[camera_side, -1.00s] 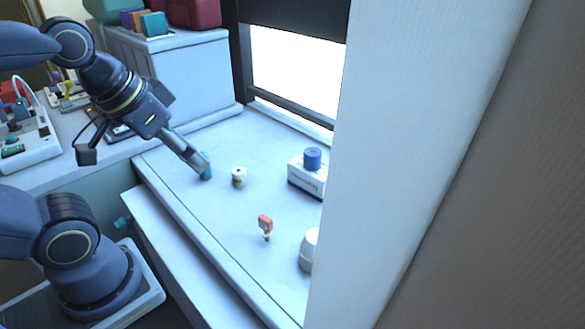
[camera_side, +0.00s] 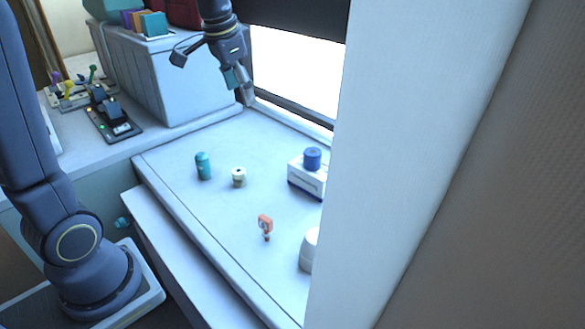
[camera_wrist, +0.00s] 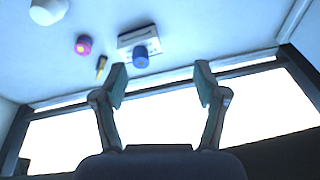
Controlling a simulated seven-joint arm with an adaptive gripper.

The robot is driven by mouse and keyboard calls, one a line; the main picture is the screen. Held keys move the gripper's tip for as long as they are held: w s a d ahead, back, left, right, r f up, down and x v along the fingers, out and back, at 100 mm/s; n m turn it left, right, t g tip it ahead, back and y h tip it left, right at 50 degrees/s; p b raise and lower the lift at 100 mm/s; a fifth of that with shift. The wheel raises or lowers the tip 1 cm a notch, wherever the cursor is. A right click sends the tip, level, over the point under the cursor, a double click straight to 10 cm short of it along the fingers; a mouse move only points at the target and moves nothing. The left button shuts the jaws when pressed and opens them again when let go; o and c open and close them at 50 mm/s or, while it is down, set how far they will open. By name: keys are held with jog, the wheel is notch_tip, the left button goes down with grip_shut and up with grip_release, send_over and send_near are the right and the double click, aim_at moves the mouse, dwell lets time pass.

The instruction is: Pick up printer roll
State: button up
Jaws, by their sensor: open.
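A small pale roll (camera_side: 238,178), which looks like the printer roll, stands on the white worktop in the side view. My gripper (camera_side: 240,88) is raised high near the window, well above and apart from both. In the wrist view my gripper (camera_wrist: 160,78) has its two fingers spread wide with nothing between them. I cannot make out the pale roll or the teal cylinder in the wrist view.
A white box (camera_side: 306,178) with a blue cylinder (camera_side: 312,158) on it stands at the right. An orange item (camera_side: 265,224) and a white rounded object (camera_side: 308,252) are nearer the front. A pink object (camera_wrist: 84,45) shows in the wrist view. A pale partition (camera_side: 400,150) hides the worktop's right side.

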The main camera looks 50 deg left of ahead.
jog(key=w+a+f+n+g, duration=0.15)
jog(key=w+a+f, duration=0.25)
jog(key=a+f, duration=0.5)
jog(key=g, duration=0.1)
send_near(239, 170)
jog(key=shift+n+h, duration=0.25)
jog(key=shift+h, duration=0.15)
jog(key=f, duration=0.5)
jog(key=shift+a+f, duration=0.1)
jog(key=shift+a, duration=0.2)
notch_tip(239, 170, down, 6)
jog(key=shift+r, duration=0.15)
jog(key=shift+c, duration=0.2)
jog(key=c, duration=1.2)
jog(key=shift+r, duration=0.2)
